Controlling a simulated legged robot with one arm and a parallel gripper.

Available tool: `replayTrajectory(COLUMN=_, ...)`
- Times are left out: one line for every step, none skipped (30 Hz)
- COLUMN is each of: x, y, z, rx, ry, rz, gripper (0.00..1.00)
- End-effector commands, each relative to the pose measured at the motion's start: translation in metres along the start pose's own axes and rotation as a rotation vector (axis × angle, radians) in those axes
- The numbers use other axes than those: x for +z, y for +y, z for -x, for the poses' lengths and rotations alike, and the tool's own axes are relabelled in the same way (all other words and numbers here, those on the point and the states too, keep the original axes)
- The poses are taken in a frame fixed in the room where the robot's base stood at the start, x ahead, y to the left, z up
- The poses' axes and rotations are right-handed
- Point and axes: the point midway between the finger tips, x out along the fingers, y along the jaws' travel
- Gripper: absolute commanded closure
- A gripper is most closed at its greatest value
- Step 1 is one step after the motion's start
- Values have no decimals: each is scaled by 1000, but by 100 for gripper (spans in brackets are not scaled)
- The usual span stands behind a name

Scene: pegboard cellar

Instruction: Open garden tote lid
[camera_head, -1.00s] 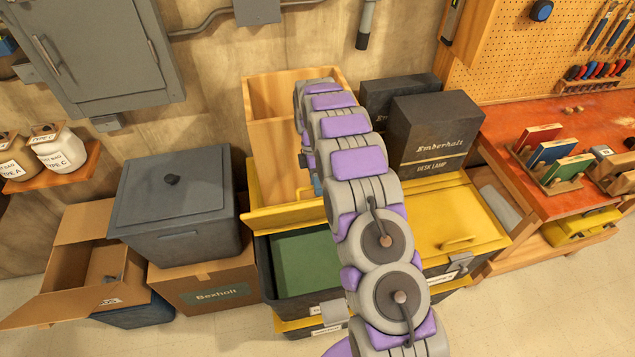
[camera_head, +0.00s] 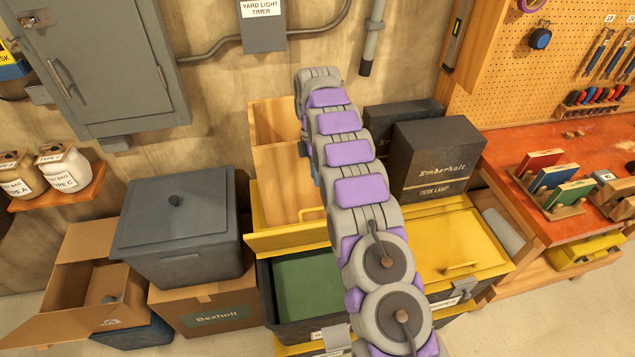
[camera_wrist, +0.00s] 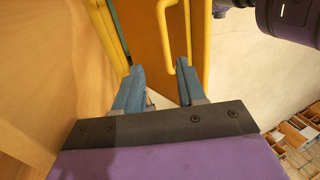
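Two dark totes with yellow lids stand side by side in the head view; I cannot read which is the garden tote. The left tote (camera_head: 262,290) is open at the front, with green inside. Its yellow lid (camera_head: 285,241) is raised, with a handle (camera_head: 312,213) near my arm. The right tote's lid (camera_head: 465,240) lies flat and shut. In the wrist view my gripper (camera_wrist: 158,82) has two blue fingers apart, with nothing held between them. A yellow handle (camera_wrist: 162,38) is just beyond the fingertips.
A tall wooden box (camera_head: 285,175) stands behind the left tote. Black lamp boxes (camera_head: 432,160) stand at the right tote's rear. A grey bin (camera_head: 175,225) on a cardboard box (camera_head: 205,305) is at left, a red workbench (camera_head: 510,140) at right.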

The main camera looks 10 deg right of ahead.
Motion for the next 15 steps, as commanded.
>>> replayTrajectory(x=0, y=0, z=8, rx=4, ry=0, rz=0, gripper=60)
replayTrajectory(x=0, y=-1, z=11, rx=3, ry=0, rz=0, gripper=60)
replayTrajectory(x=0, y=-2, z=15, rx=2, ry=0, rz=0, gripper=60)
replayTrajectory(x=0, y=-2, z=17, rx=3, ry=0, rz=0, gripper=60)
replayTrajectory(x=0, y=-2, z=20, rx=3, ry=0, rz=0, gripper=60)
replayTrajectory(x=0, y=-2, z=22, rx=3, ry=0, rz=0, gripper=60)
replayTrajectory(x=0, y=-2, z=24, rx=3, ry=0, rz=0, gripper=60)
replayTrajectory(x=0, y=-2, z=26, rx=3, ry=0, rz=0, gripper=60)
replayTrajectory(x=0, y=-2, z=29, rx=3, ry=0, rz=0, gripper=60)
replayTrajectory(x=0, y=-2, z=30, rx=2, ry=0, rz=0, gripper=60)
replayTrajectory(x=0, y=-2, z=32, rx=2, ry=0, rz=0, gripper=60)
replayTrajectory(x=0, y=-2, z=34, rx=1, ry=0, rz=0, gripper=60)
replayTrajectory(x=0, y=-2, z=36, rx=1, ry=0, rz=0, gripper=60)
replayTrajectory(x=0, y=-2, z=38, rx=0, ry=0, rz=0, gripper=60)
replayTrajectory(x=0, y=-1, z=40, rx=0, ry=0, rz=0, gripper=60)
